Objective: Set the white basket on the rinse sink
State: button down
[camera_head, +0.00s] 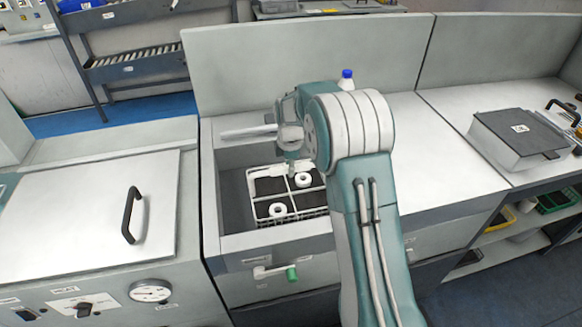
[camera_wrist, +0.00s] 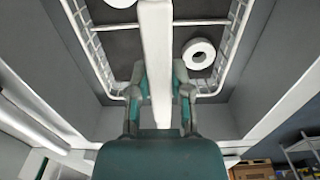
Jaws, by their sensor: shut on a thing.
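The white basket (camera_head: 254,190) is a wire frame with dividers and a dark floor, holding white ring-shaped parts (camera_head: 278,210). In the head view it is inside the open sink basin (camera_head: 245,241), below my gripper (camera_head: 292,163). In the wrist view, my gripper (camera_wrist: 158,92) is shut on the basket's broad white handle bar (camera_wrist: 156,45), with a finger on each side. The basket's wire rim (camera_wrist: 88,48) and one ring (camera_wrist: 199,53) show beyond the fingers. My arm hides part of the basin's right side. I cannot tell whether the basket touches the basin floor.
A closed lid with a black handle (camera_head: 132,215) lies left of the basin. A blue-capped white bottle (camera_head: 346,80) stands behind my arm. A grey box (camera_head: 520,138) sits on the right counter. The counter between my arm and that box is clear.

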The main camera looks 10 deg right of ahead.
jog(key=c, duration=0.5)
grip_release()
jog(key=shift+f, duration=0.1)
jog(key=shift+c, duration=0.2)
notch_tip(320, 180, up, 12)
jog(key=s+r+m+t, duration=0.1)
jog(key=s+r+m, duration=0.3)
jog(key=s+r, duration=0.3)
jog(key=s+m+t, duration=0.4)
jog(key=s+m, duration=1)
jog(key=s, duration=1.2)
jog(key=shift+r+t, duration=0.3)
jog(key=shift+r, duration=0.15)
jog(key=shift+a, duration=0.1)
